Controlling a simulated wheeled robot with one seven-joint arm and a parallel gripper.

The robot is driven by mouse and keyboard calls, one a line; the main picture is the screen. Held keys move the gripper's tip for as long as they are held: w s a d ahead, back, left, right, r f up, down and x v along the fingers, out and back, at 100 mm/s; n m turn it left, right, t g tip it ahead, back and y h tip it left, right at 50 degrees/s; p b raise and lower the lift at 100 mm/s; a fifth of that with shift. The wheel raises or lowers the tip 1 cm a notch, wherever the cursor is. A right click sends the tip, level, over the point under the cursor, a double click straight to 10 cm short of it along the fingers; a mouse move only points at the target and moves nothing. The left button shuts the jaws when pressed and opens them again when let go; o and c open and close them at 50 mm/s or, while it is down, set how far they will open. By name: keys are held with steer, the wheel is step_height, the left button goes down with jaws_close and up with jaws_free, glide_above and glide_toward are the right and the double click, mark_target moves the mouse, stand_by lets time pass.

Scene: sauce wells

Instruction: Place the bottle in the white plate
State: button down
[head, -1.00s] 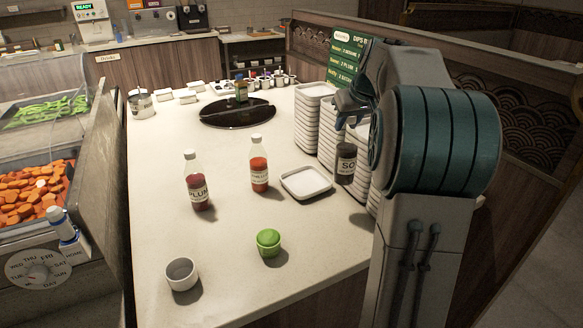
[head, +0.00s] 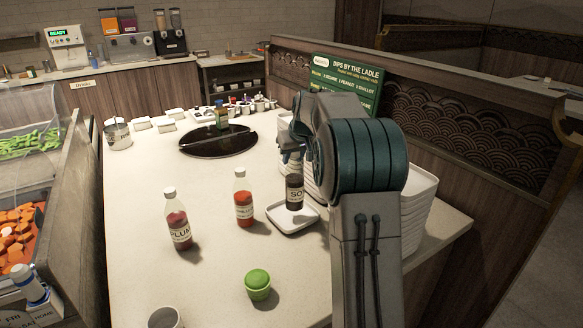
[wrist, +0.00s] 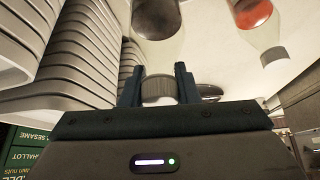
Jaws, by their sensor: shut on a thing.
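A dark-filled bottle labelled "SO" (head: 294,193) is upright over the small square white plate (head: 277,224). Its base overlaps the plate's inside, but I cannot tell whether it touches. My gripper (head: 292,158) is above the bottle, partly hidden by my arm. In the wrist view my gripper (wrist: 158,88) has its two fingers on either side of the bottle's ribbed cap, shut on it. The clear body of the held bottle (wrist: 158,22) extends from the cap.
A red bottle (head: 244,204) stands just left of the plate, with a plum bottle (head: 179,226) further left. A green cup (head: 258,286) is in front. Stacked white plates (head: 418,215) stand right, partly behind my arm. The counter's left front is mostly clear.

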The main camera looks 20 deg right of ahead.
mark_target(291, 169)
steer(key=shift+w+a+f, duration=0.2)
steer(key=shift+w+f, duration=0.1)
steer(key=shift+w, duration=0.15)
steer(key=shift+f, duration=1.9)
steer(key=shift+f, duration=0.2)
steer(key=c, duration=1.1)
jaws_free()
